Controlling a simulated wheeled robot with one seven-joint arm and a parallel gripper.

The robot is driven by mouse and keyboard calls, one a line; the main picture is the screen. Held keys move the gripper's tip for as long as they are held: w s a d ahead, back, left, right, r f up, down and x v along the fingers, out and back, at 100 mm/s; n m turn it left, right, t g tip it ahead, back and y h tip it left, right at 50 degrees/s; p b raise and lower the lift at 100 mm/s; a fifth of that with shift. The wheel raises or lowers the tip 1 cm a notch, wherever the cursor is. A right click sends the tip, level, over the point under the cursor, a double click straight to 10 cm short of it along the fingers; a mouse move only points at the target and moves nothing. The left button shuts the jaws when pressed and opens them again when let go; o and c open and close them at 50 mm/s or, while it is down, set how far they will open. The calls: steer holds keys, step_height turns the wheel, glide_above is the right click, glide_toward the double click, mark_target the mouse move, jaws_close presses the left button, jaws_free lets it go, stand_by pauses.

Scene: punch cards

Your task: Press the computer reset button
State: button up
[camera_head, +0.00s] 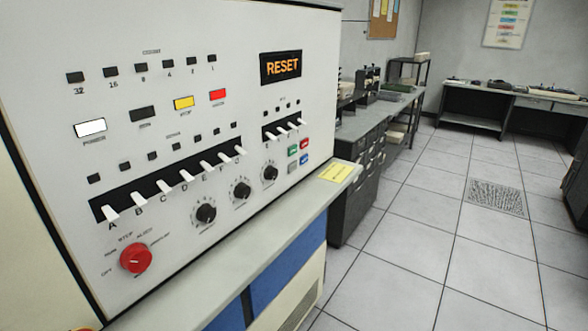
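The computer's light grey control panel (225,45) fills the left half of the head view. A dark display (281,68) at its upper right shows "RESET" in orange letters. My gripper is not in view.
The panel also has a red knob (136,258), several black dials and white toggle switches, and lit lamps. A ledge (255,240) with a yellow note (335,173) juts out below. Dark cabinets stand beyond; tiled floor (410,240) is open at right.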

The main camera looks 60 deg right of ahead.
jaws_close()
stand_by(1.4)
